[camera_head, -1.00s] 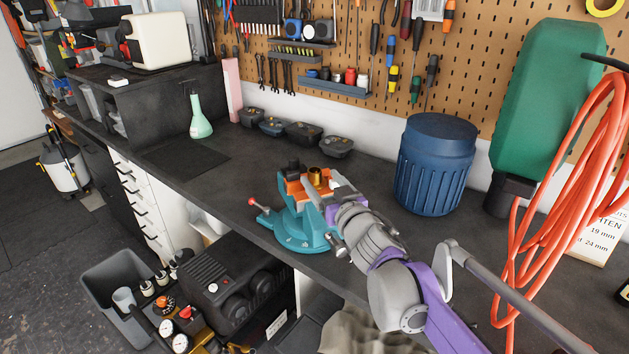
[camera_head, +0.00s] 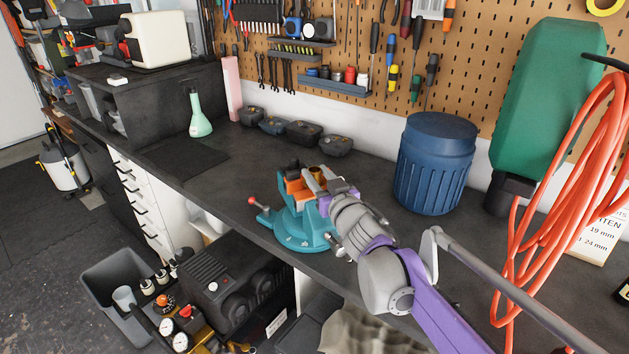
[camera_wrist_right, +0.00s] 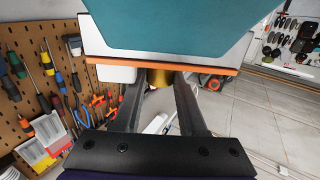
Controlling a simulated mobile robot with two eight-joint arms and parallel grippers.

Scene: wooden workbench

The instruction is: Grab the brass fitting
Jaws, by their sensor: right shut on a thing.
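The brass fitting (camera_head: 314,170) sits at the teal and orange vise (camera_head: 300,226) on the workbench; only a small part of it shows in the head view. My right gripper (camera_head: 311,176) is at the vise from the right, its fingers at the fitting. In the right wrist view the brass fitting (camera_wrist_right: 159,78) is between the two dark fingertips of my right gripper (camera_wrist_right: 160,84), just beyond the orange edge of the vise (camera_wrist_right: 160,68). The fingers are shut on it. The fitting's far part is hidden by the vise. My left gripper is not in view.
A large blue ribbed container (camera_head: 436,165) stands on the workbench right of the vise. Orange cable (camera_head: 565,200) hangs at the right.

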